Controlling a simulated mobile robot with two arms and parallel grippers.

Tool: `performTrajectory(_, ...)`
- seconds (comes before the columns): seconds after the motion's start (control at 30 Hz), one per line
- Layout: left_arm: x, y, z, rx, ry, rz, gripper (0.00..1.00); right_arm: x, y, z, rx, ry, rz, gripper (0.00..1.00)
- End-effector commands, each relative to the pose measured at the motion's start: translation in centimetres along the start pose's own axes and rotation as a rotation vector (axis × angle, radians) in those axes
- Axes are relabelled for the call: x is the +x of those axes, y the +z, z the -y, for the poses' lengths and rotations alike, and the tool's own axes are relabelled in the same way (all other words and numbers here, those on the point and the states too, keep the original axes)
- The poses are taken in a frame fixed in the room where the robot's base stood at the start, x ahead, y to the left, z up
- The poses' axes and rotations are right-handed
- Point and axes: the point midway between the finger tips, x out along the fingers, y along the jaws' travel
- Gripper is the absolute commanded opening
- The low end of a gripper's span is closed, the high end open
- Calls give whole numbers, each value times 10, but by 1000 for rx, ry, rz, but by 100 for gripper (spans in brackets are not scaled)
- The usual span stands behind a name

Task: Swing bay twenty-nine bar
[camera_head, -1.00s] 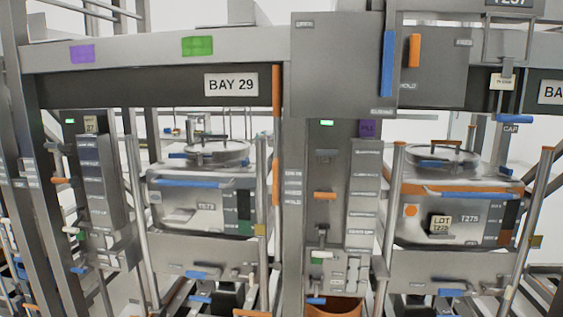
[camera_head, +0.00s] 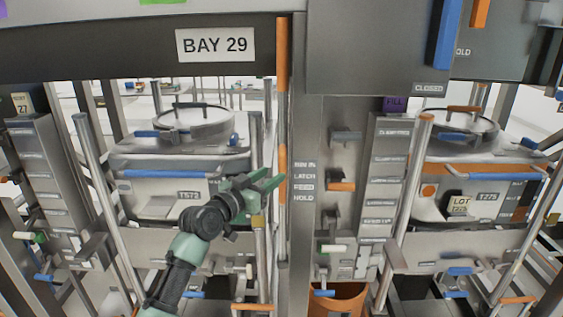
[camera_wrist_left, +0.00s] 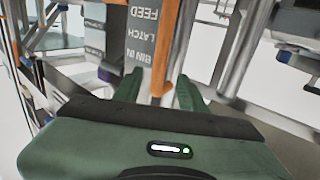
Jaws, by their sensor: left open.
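A long upright bar (camera_head: 282,60), orange with metal-grey stretches, runs down the post under the right end of the BAY 29 sign (camera_head: 215,45). My left gripper (camera_head: 276,180) is open, with its green fingers close to the bar's lower orange part. In the left wrist view the orange bar (camera_wrist_left: 176,45) runs down into the gap between the two open fingers (camera_wrist_left: 158,84). I cannot tell whether the fingers touch it. A label plate (camera_head: 303,182) reading BIN IN, LATCH, FEED, HOLD sits just right of the bar. My right gripper is not in view.
A lidded metal bin (camera_head: 160,165) stands left of the bar behind upright rails, and another bin (camera_head: 470,175) stands to the right. A panel with small levers (camera_head: 341,187) projects right of the label plate. A large grey box (camera_head: 375,50) overhangs above.

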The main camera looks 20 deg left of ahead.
Motion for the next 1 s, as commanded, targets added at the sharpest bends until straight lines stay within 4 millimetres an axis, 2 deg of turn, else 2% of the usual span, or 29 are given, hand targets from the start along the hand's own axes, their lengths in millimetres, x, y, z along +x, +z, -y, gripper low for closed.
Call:
performTrajectory(0.17,30,-3,0,-3,0,1,41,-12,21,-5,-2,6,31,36)
performTrajectory(0.33,51,-1,0,-1,-1,1,41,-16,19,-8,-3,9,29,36)
performTrajectory(0.57,62,0,0,-1,-1,1,41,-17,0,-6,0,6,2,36)
performTrajectory(0.77,62,1,0,0,-1,1,41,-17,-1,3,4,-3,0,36)
performTrajectory(0.8,62,1,0,0,-1,1,36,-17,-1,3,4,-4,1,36)
performTrajectory(0.93,62,1,0,0,-1,1,0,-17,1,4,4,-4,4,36)
performTrajectory(1.0,61,1,0,0,-1,1,0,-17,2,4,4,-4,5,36)
